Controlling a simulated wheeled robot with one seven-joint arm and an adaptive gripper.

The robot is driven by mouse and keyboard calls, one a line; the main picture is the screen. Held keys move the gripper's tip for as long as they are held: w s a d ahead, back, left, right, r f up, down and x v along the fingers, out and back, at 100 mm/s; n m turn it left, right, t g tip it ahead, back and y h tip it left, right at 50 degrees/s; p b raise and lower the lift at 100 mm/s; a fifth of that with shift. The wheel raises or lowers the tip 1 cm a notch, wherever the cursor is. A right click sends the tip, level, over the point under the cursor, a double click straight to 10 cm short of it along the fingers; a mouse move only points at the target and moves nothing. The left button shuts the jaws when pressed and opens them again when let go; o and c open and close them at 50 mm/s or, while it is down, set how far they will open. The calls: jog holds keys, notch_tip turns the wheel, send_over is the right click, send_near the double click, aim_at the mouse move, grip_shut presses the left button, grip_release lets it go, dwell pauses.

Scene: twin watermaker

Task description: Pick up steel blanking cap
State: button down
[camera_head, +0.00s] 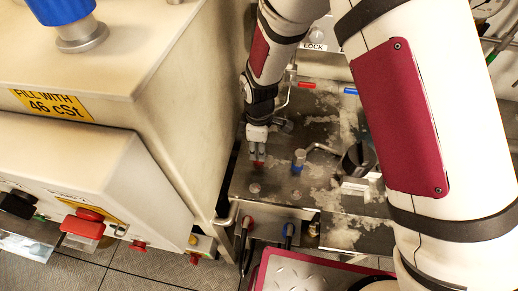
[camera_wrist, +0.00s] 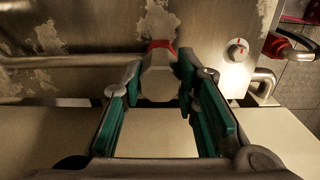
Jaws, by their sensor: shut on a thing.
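My gripper (camera_head: 257,152) points down over the worn steel bench top, near its left edge. In the wrist view its green-padded fingers (camera_wrist: 160,88) are closed on the steel blanking cap (camera_wrist: 159,78), a grey blunt-ended piece. A red band (camera_wrist: 160,45) shows just beyond the cap. In the head view a red part (camera_head: 258,165) shows right below the fingertips, and the fingers hide most of the cap. I cannot tell whether the cap touches the red part's fitting or is clear of it.
A blue-ringed steel fitting (camera_head: 298,160) stands to the right of my gripper, with a bent pipe (camera_head: 322,149) beside it. A tall beige cabinet (camera_head: 185,110) is close on the left. Red and blue handles (camera_head: 288,232) hang at the bench front. A round knob (camera_wrist: 238,50) shows in the wrist view.

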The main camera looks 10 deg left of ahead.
jog(key=shift+r, duration=0.1)
jog(key=shift+w+r, duration=0.1)
jog(key=shift+r, duration=0.45)
jog(key=shift+s+d+r+b, duration=0.1)
jog(key=shift+s+r+b, duration=0.15)
jog(key=shift+r, duration=0.35)
jog(key=shift+s+d+r+b, duration=0.1)
jog(key=shift+s+r, duration=0.25)
jog(key=shift+r, duration=0.25)
jog(key=s+d+r, duration=0.1)
jog(key=s+d, duration=0.3)
jog(key=s, duration=1)
jog(key=shift+s+d+r+b, duration=0.15)
jog(key=shift+s+b, duration=0.05)
jog(key=shift+b, duration=0.15)
jog(key=c, duration=2.1)
grip_release()
grip_shut()
